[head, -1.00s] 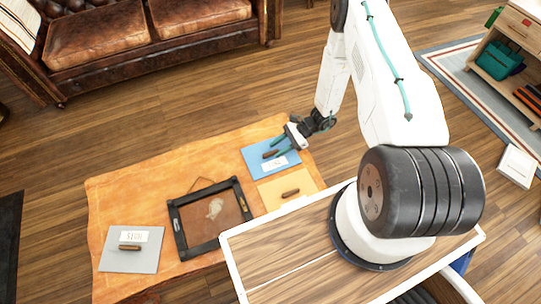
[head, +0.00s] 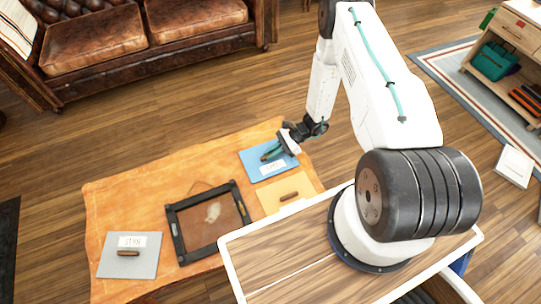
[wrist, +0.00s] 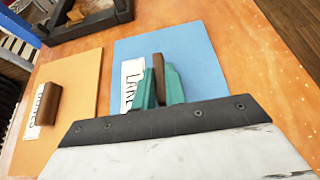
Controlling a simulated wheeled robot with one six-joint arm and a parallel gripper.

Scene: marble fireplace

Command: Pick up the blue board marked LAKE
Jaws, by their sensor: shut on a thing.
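The blue board (head: 256,159) lies flat at the far right corner of the orange table, with a white label and a brown handle. In the wrist view the blue board (wrist: 200,60) fills the middle; its label, starting "LA", is partly hidden by a finger. My gripper (head: 269,153) is at the board's handle. In the wrist view its teal fingers (wrist: 160,84) stand on both sides of the brown handle (wrist: 158,68) and are shut on it. The board appears to rest on the table; I cannot tell any gap beneath it.
A yellow-orange board (head: 283,190) with a handle lies just beside the blue one. A dark frame (head: 178,236) with a brown panel lies mid-table. A grey board (head: 145,265) is at the left. A wood-topped cabinet (head: 275,252) stands in front. Bare orange table (head: 120,190) shows at the left.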

